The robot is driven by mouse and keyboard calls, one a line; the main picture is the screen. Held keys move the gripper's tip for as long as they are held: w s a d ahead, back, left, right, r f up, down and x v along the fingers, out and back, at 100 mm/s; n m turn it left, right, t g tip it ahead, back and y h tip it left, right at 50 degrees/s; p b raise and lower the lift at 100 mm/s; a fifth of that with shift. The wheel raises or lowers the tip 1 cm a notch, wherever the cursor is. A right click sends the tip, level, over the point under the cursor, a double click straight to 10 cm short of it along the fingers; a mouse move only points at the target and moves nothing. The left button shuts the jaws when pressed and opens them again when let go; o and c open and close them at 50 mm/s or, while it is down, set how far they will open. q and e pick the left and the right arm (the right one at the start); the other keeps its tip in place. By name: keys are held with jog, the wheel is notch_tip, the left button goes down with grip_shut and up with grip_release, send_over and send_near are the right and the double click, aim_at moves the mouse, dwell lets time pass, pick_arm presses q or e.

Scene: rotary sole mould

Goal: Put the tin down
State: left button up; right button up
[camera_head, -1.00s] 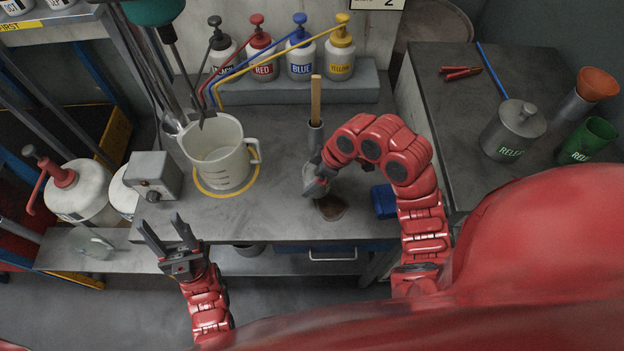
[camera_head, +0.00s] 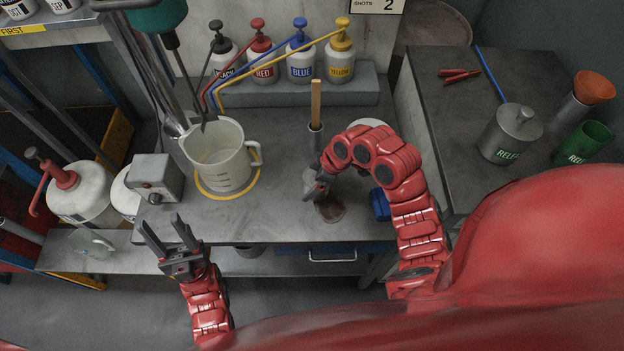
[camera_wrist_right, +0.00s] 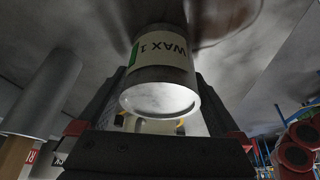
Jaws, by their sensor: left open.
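The tin (camera_wrist_right: 160,80) is a small grey metal cylinder with a cream "WAX 1" label, seen in the right wrist view. My right gripper (camera_wrist_right: 158,112) has a finger on each side of it and appears shut on it. In the head view, my right gripper (camera_head: 316,190) is low over the grey bench (camera_head: 265,215), beside a dark brown round patch (camera_head: 331,208). The tin is mostly hidden by the gripper there, and I cannot tell whether its base touches the bench. My left gripper (camera_head: 168,238) is open and empty in front of the bench.
A measuring jug (camera_head: 218,158) stands in a yellow ring left of my right gripper. An upright grey tube (camera_head: 315,140) with a wooden handle is just behind it. A blue block (camera_head: 380,204) is to the right. Pump bottles (camera_head: 301,62) line the back. Bench between jug and gripper is clear.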

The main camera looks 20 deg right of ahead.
jog(key=shift+r, duration=0.3)
jog(key=shift+d+r, duration=0.15)
jog(key=shift+r, duration=0.15)
jog(key=v, duration=1.1)
jog(key=shift+s, duration=0.1)
